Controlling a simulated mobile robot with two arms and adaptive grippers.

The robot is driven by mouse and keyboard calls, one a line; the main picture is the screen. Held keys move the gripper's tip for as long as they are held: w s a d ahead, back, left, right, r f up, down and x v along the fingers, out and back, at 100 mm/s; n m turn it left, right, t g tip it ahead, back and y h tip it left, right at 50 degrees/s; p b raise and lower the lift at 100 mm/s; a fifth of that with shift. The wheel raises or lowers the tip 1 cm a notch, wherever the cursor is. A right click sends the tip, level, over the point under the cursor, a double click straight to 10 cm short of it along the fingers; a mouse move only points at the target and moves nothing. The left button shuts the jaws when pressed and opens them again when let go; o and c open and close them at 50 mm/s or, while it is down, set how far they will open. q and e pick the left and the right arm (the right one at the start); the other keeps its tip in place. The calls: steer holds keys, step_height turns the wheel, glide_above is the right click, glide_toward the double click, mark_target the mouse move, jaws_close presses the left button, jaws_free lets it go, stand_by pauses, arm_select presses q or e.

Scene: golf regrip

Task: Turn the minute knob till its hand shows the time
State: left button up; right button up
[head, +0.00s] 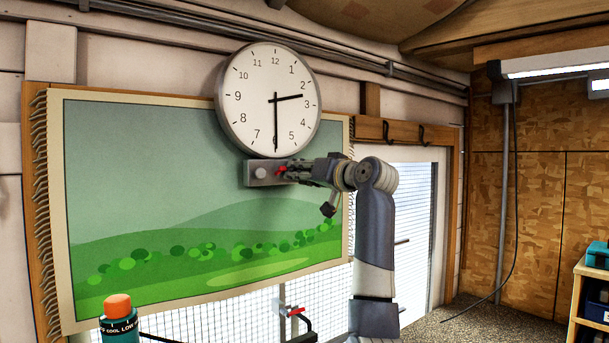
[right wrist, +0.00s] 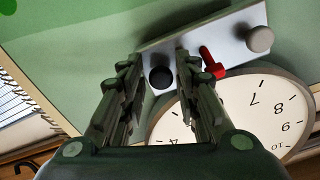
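The round white clock (head: 250,110) hangs on the wall. Its short hand points between 2 and 3, its long hand straight down at 6. Below it is a grey knob plate (head: 251,181), which also shows in the right wrist view (right wrist: 226,38). The plate carries a pale knob (head: 260,173), a red lever (right wrist: 213,64) and a black knob (right wrist: 160,78). No label shows which knob is the minute one. My right gripper (right wrist: 159,65) is open, its fingers on either side of the black knob with small gaps visible. My left gripper is out of view.
A landscape hanging (head: 160,190) with fringed sides covers the wall behind the plate. Hooks (head: 421,135) hang right of the clock. A small red-handled fitting (head: 295,311) shows low by the mesh.

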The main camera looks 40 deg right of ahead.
steer(key=s+a, duration=0.1)
steer(key=s, duration=1.1)
steer(key=shift+a, duration=0.15)
